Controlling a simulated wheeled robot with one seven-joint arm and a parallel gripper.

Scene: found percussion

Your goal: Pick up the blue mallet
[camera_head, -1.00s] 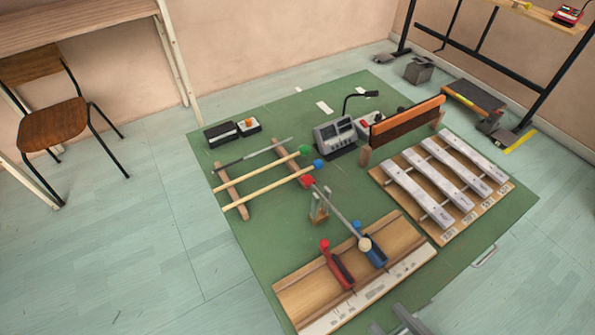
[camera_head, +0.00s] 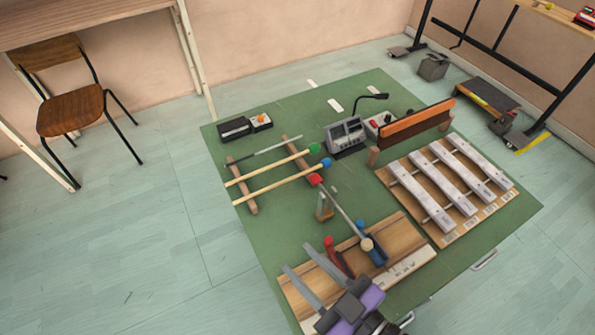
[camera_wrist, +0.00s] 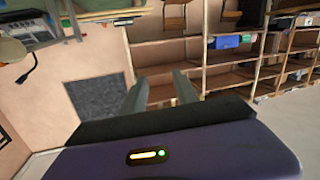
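The blue mallet has a pale wooden stick and a blue head (camera_head: 326,163). In the head view it lies across two wooden rails on the green mat, in front of a similar mallet with a green head (camera_head: 314,149). My gripper (camera_head: 297,257) is over the near wooden board, well nearer the camera than the mallet and apart from it. Its two grey fingers are spread and nothing is between them.
A thin grey stick (camera_head: 265,151) lies behind the mallets. Red (camera_head: 330,243) and blue (camera_head: 374,252) handled pieces stand on the board. A metal-bar instrument (camera_head: 462,183) is at right. Bare mat lies left of the board.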

